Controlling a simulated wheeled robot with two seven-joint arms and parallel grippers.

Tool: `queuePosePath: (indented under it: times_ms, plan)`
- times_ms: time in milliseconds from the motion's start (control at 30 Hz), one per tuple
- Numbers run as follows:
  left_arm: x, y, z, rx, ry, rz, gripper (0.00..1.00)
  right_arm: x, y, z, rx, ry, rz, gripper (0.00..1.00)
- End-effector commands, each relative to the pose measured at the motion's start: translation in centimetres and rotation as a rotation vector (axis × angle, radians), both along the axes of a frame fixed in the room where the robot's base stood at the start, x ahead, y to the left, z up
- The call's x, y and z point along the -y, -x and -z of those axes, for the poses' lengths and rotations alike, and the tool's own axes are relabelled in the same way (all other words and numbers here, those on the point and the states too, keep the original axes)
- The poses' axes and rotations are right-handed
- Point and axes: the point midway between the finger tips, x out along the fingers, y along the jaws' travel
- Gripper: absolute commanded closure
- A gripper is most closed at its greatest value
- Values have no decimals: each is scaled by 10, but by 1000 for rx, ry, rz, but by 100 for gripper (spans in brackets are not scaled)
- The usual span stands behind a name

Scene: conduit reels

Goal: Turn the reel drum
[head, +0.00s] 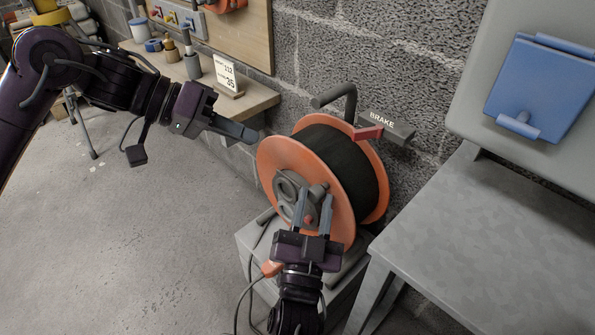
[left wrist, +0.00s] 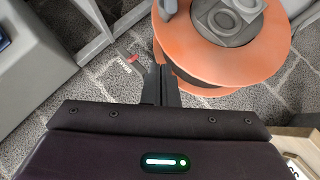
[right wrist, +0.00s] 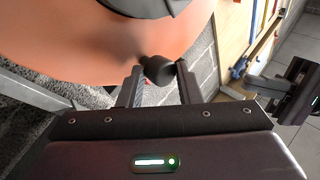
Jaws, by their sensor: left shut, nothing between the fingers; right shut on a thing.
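The reel drum has orange flanges (head: 284,152) and black conduit (head: 340,152) wound between them. It stands upright on a grey stand. A grey hub (head: 288,187) sits on its near face. My right gripper (head: 320,196) is shut on a dark crank knob (right wrist: 159,70) at that face; its fingers partly hide the knob in the head view. My left gripper (head: 254,137) is shut and empty, its tips close to the drum's upper left rim. In the left wrist view the orange flange (left wrist: 225,68) lies just beyond its closed fingers.
A red brake lever (head: 368,133) with a grey BRAKE label (head: 395,132) is behind the drum's upper right. A grey bench (head: 480,240) stands at right, with a blue item above it. A wooden shelf (head: 250,103) with bottles and a card is at back left.

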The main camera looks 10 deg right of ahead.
Motion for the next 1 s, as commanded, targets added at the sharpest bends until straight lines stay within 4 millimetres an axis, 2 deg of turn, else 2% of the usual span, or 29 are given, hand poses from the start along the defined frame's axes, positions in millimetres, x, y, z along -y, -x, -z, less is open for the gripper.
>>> queuePosePath:
  times_ms: [67, 167, 633, 800, 1000]
  plan:
    - [-5, -4, 0, -19, -19, -25, 100, 0, 0, 1, -2, 1, 0, 100]
    - [0, -4, 4, -28, -27, -34, 100, 0, 0, 1, -2, 1, 0, 100]
    - [78, -1, 55, -26, -25, -30, 100, 0, 0, 1, -2, 1, -1, 100]
    - [85, 14, 74, -26, -23, -31, 100, 0, 0, 1, -2, 1, -1, 100]
    - [90, 21, 83, -24, -23, -31, 100, 0, 0, 1, -2, 1, -1, 100]
